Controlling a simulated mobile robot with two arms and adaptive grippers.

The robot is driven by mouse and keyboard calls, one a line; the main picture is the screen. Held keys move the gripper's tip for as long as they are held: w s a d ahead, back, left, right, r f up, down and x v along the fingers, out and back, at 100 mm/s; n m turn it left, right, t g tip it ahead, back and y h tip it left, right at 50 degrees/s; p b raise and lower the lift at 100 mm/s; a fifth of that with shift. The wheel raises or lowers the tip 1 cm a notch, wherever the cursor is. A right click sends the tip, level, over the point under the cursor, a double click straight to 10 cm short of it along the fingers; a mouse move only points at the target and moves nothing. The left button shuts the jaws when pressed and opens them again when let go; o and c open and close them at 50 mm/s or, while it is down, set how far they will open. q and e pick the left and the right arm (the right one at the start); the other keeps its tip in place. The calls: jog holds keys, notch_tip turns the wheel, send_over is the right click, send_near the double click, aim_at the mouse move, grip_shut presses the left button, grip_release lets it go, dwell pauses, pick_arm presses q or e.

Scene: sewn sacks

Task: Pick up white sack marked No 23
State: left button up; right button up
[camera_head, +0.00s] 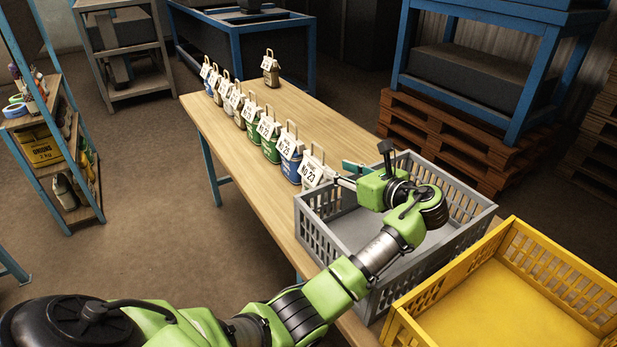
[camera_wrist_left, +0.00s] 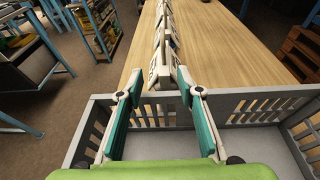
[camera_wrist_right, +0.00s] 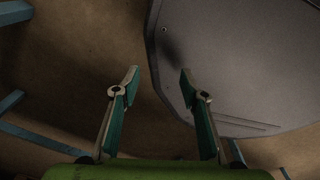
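The white sack marked No 23 (camera_head: 312,172) stands at the near end of a row of sacks on the wooden table, just behind the grey crate. My left gripper (camera_head: 347,174) reaches over the crate with its fingers pointing at this sack. In the left wrist view the gripper (camera_wrist_left: 159,82) is open, and the near sack (camera_wrist_left: 158,73) shows between and just beyond its fingertips. I cannot tell whether a finger touches it. My right gripper (camera_wrist_right: 159,75) is open and empty, above the floor.
The grey crate (camera_head: 318,235) lies under my left arm, with a yellow crate (camera_head: 440,299) to its right. Several sacks, including a blue one marked No 25 (camera_head: 291,168), line up behind No 23. Another sack (camera_head: 270,72) stands apart.

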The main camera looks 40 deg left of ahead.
aim_at(323, 162)
pick_arm(q)
jog(key=x, duration=0.4)
jog(key=w+x, duration=0.1)
jog(key=x, duration=0.1)
jog(key=shift+d+f, duration=0.3)
jog(key=shift+f, duration=0.05)
jog(key=shift+h, duration=0.3)
jog(key=x, duration=0.4)
jog(key=p+x, duration=0.1)
jog(key=x, duration=0.1)
jog(key=shift+s+a+r, duration=0.15)
jog(key=shift+s+r, duration=0.05)
jog(key=shift+s, duration=0.05)
jog(key=shift+c, duration=1.2)
jog(key=c, duration=0.7)
jog(key=shift+r, duration=0.2)
grip_shut()
pick_arm(e)
jog(key=shift+d+r, duration=0.4)
jog(key=shift+d, duration=0.05)
